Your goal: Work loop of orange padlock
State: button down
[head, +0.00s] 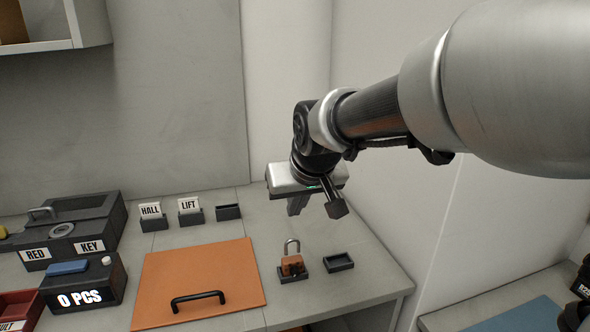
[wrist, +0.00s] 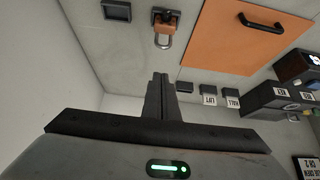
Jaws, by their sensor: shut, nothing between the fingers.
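The orange padlock (head: 292,265) stands upright on a small dark base (head: 294,277) on the grey worktop, with its metal loop (head: 292,246) pointing up. The padlock also shows in the wrist view (wrist: 164,25), near the top, with its loop (wrist: 163,41) toward my fingers. My gripper (head: 312,203) is above the worktop and behind the padlock, apart from it. In the wrist view my gripper's fingers (wrist: 161,82) are together and empty. Whether the loop is latched into the body cannot be told.
An orange board (head: 205,260) with a black handle lies left of the padlock. A small empty dark tray (head: 338,262) is to its right. HALL (head: 151,211) and LIFT (head: 189,206) tag holders stand behind. A dark RED/KEY box (head: 75,232) is at left. A wall bounds the right.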

aim_at(293, 240)
jog(key=x, duration=0.4)
jog(key=shift+s, duration=0.1)
jog(key=shift+s+d+f+b, duration=0.1)
jog(key=shift+s+f+b, duration=0.15)
jog(key=shift+f, duration=0.6)
jog(key=shift+s+d+f+b, duration=0.1)
jog(key=shift+s+f+b, duration=0.1)
jog(key=shift+f, duration=0.7)
notch_tip(293, 240, down, 2)
jog(key=shift+f+b, duration=0.2)
jog(key=shift+b, duration=0.8)
jog(key=shift+s+r, duration=0.1)
jog(key=w+r+p+v, duration=0.1)
jog(key=p+v, duration=0.1)
jog(key=v, duration=0.4)
jog(key=w+p+v, duration=0.1)
jog(key=p+v, duration=0.1)
jog(key=v, duration=0.5)
jog(key=shift+w+a+r, duration=0.3)
jog(key=shift+a+r, duration=0.05)
jog(key=shift+r, duration=0.05)
